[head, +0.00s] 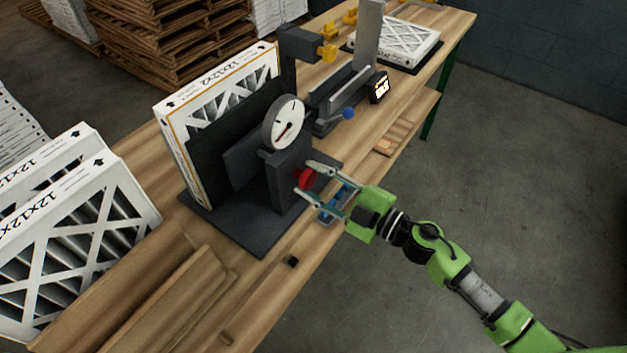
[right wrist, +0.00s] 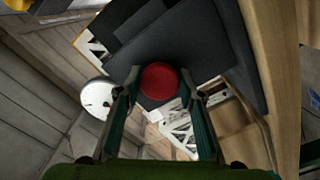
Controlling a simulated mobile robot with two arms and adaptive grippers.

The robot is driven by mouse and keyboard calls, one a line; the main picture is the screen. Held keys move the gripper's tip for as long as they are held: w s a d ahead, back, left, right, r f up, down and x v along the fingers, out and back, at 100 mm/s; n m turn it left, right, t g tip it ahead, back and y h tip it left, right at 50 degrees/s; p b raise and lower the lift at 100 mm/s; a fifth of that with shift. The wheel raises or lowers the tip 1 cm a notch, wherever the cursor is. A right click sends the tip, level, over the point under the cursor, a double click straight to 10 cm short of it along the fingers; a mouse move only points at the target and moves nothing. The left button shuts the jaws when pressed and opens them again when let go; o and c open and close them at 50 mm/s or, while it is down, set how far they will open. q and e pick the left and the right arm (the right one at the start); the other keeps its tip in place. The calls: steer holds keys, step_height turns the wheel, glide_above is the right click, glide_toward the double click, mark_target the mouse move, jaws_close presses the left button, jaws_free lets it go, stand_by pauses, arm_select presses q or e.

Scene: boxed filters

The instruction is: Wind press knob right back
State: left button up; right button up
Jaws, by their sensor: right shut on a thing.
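The red press knob (head: 305,178) is on the side of the dark press (head: 284,180), below a round white dial gauge (head: 284,122) with a red needle. My right gripper (head: 305,180) is shut on the knob, one finger on each side of it. In the right wrist view the red knob (right wrist: 159,81) sits between the fingertips (right wrist: 160,92), and the dial (right wrist: 98,97) shows at left. A boxed filter (head: 215,110) stands upright in the press, against a dark plate. My left gripper is not in view.
Two boxed filters (head: 75,235) stand at the left of the wooden bench (head: 295,255). Another fixture with a blue knob (head: 348,113) and a small display (head: 379,88) is behind, with a flat filter (head: 402,40) beyond.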

steer(key=n+b, duration=0.1)
steer(key=n, duration=0.3)
steer(key=shift+n, duration=0.4)
steer(key=n+b, duration=0.1)
steer(key=n, duration=0.4)
steer(key=n+b, duration=0.1)
steer(key=n, duration=0.4)
steer(key=shift+b, duration=0.4)
steer(key=n+b, duration=0.1)
steer(key=n, duration=0.4)
steer(key=shift+b, duration=0.3)
steer(key=n+b, duration=0.1)
steer(key=n, duration=0.4)
steer(key=shift+s, duration=0.1)
steer(key=n+b, duration=0.1)
steer(key=n, duration=0.4)
steer(key=shift+a+b, duration=0.1)
steer(key=shift+b, duration=0.3)
steer(key=n+b, duration=0.1)
steer(key=n, duration=0.3)
steer(key=shift+s+n+b, duration=0.1)
steer(key=shift+n+b, duration=0.25)
steer(key=shift+n, duration=0.05)
steer(key=shift+n+b, duration=1.1)
steer(key=shift+n, duration=1.2)
